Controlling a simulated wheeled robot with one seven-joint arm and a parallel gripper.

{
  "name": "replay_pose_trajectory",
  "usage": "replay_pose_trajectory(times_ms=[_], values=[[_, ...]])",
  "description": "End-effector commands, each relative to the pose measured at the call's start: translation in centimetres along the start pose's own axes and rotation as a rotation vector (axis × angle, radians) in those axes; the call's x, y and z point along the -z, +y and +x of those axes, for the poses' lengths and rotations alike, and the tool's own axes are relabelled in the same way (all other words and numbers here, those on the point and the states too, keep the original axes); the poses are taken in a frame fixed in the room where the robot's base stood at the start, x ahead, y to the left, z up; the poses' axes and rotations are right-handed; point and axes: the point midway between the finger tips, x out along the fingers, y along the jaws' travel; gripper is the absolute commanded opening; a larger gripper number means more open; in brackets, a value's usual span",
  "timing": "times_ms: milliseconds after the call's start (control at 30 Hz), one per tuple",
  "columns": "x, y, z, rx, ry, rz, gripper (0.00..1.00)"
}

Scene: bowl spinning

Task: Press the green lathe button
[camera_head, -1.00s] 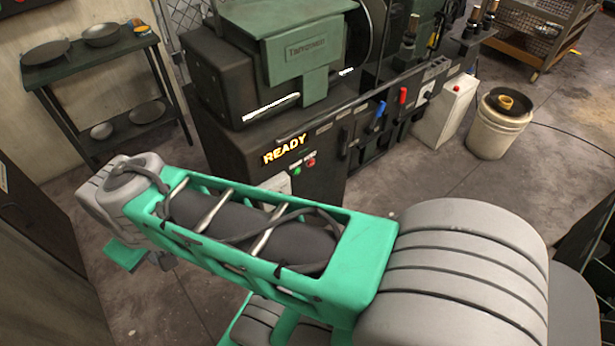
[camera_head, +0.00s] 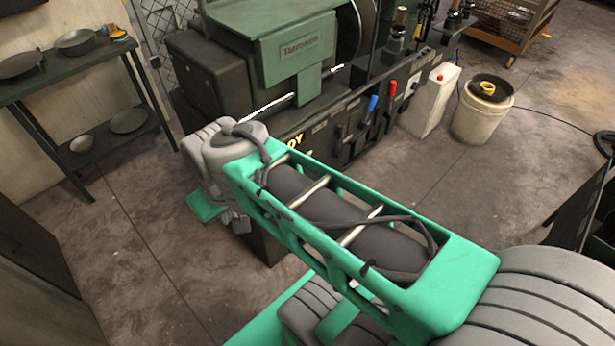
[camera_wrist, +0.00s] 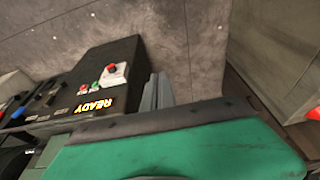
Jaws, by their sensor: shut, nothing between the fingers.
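The green lathe button (camera_wrist: 96,85) shows in the wrist view on the dark front panel of the lathe (camera_wrist: 130,62). It sits between a red button (camera_wrist: 83,88) and a white box with a red knob (camera_wrist: 113,73), close by the lit READY sign (camera_wrist: 93,107). My gripper (camera_wrist: 158,90) shows as grey fingers, shut and empty, to the right of the buttons and apart from them. In the head view the lathe (camera_head: 300,55) stands behind my arm. My arm hides the buttons and most of the READY sign there.
A dark shelf (camera_head: 52,84) with metal bowls stands at the left. Red and blue levers (camera_head: 372,104) line the lathe front. A white box with a red button (camera_head: 432,100) and a white bucket (camera_head: 480,118) stand at the right. Concrete floor (camera_head: 130,240) is open in front.

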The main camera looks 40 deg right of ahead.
Motion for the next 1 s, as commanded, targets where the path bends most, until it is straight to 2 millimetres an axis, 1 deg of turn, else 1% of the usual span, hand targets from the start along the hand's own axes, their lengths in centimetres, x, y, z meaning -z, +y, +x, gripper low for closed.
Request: replay_pose_trajectory(times_ms=[67,133,167,267,300,367,400,467,500,567,600,667,700,800,900,1000], values=[[0.1,0.3,1.0,0.003,-0.001,0.017,0.0],[0.4,1.1,3.3,0.017,0.001,0.06,0.0],[0.7,1.6,4.8,0.028,0.004,0.09,0.0],[2.1,4.6,11.2,0.094,0.032,0.243,0.0],[2.7,6.3,14.2,0.134,0.052,0.323,0.0],[3.4,9.3,18.5,0.203,0.095,0.457,0.0],[3.6,11.6,21.0,0.253,0.131,0.553,0.0],[3.6,15.3,24.4,0.332,0.199,0.7,0.0],[3.3,18.1,26.4,0.388,0.251,0.802,0.0],[2.3,22.3,29.0,0.474,0.342,0.955,0.0],[1.3,25.1,30.2,0.53,0.407,1.05,0.0],[-0.4,28.9,31.3,0.606,0.506,1.179,0.0],[-1.6,31.1,31.7,0.651,0.568,1.249,0.0],[-4.2,34.9,31.6,0.733,0.693,1.367,0.0],[-5.4,36.5,31.0,0.772,0.753,1.416,0.0],[-5.4,36.7,30.6,0.78,0.762,1.423,0.0]])
